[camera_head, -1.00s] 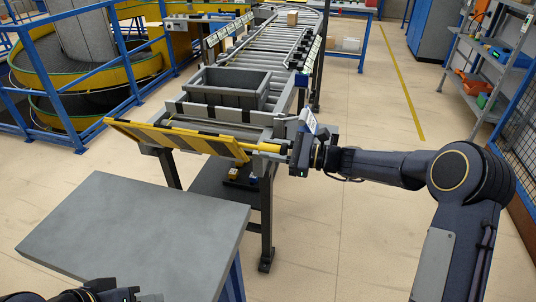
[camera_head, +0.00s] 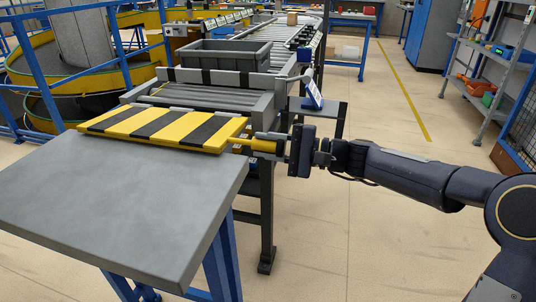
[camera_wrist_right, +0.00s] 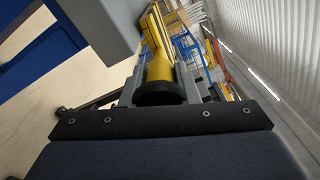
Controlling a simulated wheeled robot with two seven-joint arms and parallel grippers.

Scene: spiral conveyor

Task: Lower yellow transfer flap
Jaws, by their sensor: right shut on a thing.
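The yellow transfer flap (camera_head: 165,128) with black stripes lies nearly flat at the near end of the conveyor, in the middle left of the head view. Its near edge is at or just over the far edge of the grey table; I cannot tell if they touch. A yellow handle (camera_head: 262,146) sticks out from its right side. My right gripper (camera_head: 284,146) is shut on this handle. In the right wrist view the yellow handle (camera_wrist_right: 158,60) with its black end sits between the fingers (camera_wrist_right: 160,92). My left gripper is not in view.
The grey table (camera_head: 110,200) stands in front of the flap, its top bare. A dark grey crate (camera_head: 225,57) sits on the conveyor behind the flap. The floor on the right is open.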

